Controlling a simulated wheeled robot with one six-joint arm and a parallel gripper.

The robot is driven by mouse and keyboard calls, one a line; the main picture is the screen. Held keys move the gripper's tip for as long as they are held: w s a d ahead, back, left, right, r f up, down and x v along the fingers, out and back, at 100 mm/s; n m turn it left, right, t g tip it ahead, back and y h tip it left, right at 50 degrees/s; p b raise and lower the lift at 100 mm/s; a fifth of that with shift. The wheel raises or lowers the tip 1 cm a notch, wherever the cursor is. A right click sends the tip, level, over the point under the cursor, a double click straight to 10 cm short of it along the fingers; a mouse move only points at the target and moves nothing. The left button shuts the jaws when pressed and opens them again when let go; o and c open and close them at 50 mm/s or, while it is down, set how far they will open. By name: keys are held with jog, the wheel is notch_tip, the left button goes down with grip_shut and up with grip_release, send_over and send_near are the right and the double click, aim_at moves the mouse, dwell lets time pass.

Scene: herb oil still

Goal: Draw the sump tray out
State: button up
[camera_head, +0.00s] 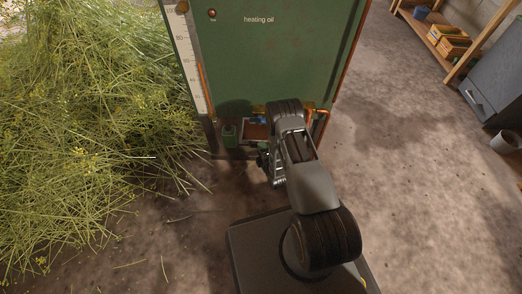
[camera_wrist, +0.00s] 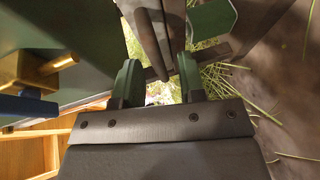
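The green tank marked "heating oil" (camera_head: 262,60) stands in front of me. At its foot is a low opening with a reddish-brown surface (camera_head: 255,131), which may be the sump tray; my arm hides part of it. My gripper (camera_head: 264,160) is low at this opening, partly hidden by my arm. In the wrist view its two green fingers (camera_wrist: 157,82) stand apart, with light showing between them. A dark grey tapered piece (camera_wrist: 158,30) reaches down toward the gap, and a thin dark bar crosses behind. I cannot tell whether either is the tray's handle.
A brass fitting (camera_wrist: 35,70) with a blue part is left in the wrist view. Cut herb stalks (camera_head: 80,140) heap at left. A wooden shelf (camera_head: 440,38) and a bucket (camera_head: 505,142) stand right.

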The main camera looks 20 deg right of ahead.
jog(key=shift+w, duration=0.6)
jog(key=shift+f, duration=0.1)
grip_shut()
